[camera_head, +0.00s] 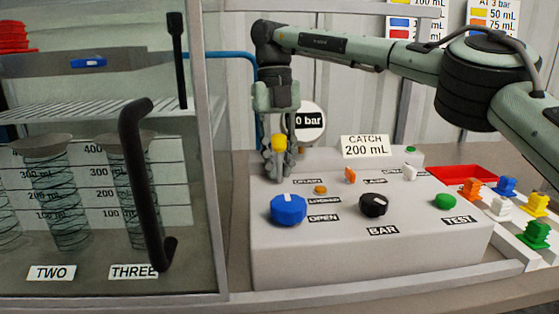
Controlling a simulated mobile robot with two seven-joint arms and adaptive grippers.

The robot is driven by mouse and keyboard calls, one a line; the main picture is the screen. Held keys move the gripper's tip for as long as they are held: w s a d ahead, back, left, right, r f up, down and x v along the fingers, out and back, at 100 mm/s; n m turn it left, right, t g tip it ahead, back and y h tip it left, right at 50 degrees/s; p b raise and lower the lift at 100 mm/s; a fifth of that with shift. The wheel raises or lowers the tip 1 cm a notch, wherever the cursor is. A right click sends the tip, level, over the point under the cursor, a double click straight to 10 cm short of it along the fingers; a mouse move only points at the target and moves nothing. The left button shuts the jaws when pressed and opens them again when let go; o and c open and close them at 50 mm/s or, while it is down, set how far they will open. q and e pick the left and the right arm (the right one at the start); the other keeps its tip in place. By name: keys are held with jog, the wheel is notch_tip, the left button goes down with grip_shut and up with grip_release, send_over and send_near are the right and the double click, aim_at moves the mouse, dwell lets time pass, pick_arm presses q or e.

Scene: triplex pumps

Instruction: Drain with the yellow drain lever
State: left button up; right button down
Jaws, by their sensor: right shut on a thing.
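The yellow drain lever (278,143) stands upright at the back left of the grey control panel (370,245), behind the DRAIN label. My right gripper (279,168) points down over it and is shut on it; the fingers hide the lever's lower part. My right arm reaches in from the right. A gauge (312,121) behind the gripper reads 0 bar, its left part hidden. A sign (365,146) on the panel reads CATCH 200 mL. My left gripper is not in view.
A glass-fronted cabinet (214,150) with a black handle (132,190) holds graduated cylinders (66,200) on the left. The panel also bears a blue knob (288,209), a black BAR knob (373,205) and a green TEST button (445,201). Coloured pieces (504,187) stand at right.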

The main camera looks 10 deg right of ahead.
jog(key=shift+w+d+r, duration=0.1)
jog(key=shift+w, duration=0.05)
dwell(0.4)
jog(key=c, duration=1.3)
grip_release()
jog(key=shift+o, duration=0.2)
